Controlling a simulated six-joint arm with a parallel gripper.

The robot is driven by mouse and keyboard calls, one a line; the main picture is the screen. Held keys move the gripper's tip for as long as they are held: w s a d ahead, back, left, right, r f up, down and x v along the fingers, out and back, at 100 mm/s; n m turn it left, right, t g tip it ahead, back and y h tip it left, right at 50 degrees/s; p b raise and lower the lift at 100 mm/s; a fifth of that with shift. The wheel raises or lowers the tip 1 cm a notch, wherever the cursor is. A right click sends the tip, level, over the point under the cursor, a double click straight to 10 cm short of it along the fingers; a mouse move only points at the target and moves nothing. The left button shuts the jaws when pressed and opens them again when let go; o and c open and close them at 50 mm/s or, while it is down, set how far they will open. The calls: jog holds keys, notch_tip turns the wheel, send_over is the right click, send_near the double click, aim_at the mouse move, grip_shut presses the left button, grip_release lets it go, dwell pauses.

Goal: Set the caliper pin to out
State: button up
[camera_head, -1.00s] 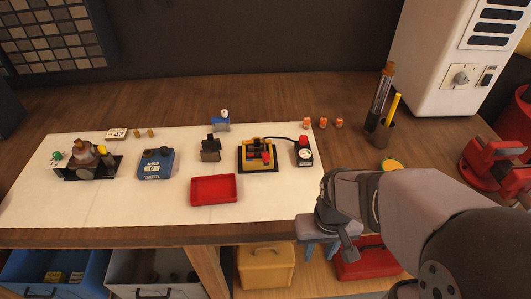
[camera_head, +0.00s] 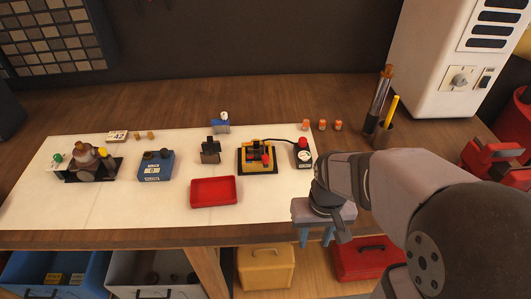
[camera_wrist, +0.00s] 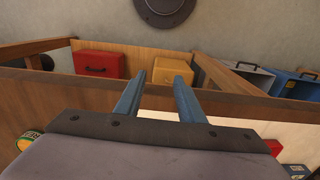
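I cannot tell for sure which part is the caliper pin. One candidate is the yellow fixture (camera_head: 257,156) on a black base, with red parts on it, on the white mat in the head view. The other is the grey rounded fixture (camera_head: 87,160) on a dark base at the mat's left, with a brass-coloured top. Both are too small to read a pin's position. My gripper (camera_head: 316,237) is at the bench's front edge, right of and nearer than the yellow fixture, pointing down. In the wrist view its two blue fingers (camera_wrist: 160,77) are apart with nothing between them.
A gauge box (camera_head: 303,156) with a red knob is cabled to the yellow fixture. A red tray (camera_head: 214,191), a blue box (camera_head: 155,166) and a dark block (camera_head: 210,151) share the mat (camera_head: 135,207). A pen cup (camera_head: 383,134) stands right. Drawers and cases sit below.

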jog(key=w+a+r+m+p, duration=0.1)
jog(key=w+a+r+p, duration=0.1)
jog(key=w+r, duration=0.3)
jog(key=w+a+r+p, duration=0.1)
jog(key=w+a+r, duration=0.1)
jog(key=w, duration=0.5)
notch_tip(320, 180, up, 6)
jog(key=m+p, duration=0.2)
jog(key=p, duration=0.1)
send_over(266, 157)
jog(key=shift+a, duration=0.1)
jog(key=shift+f+p, duration=1.35)
jog(key=shift+f, duration=2.35)
grip_shut()
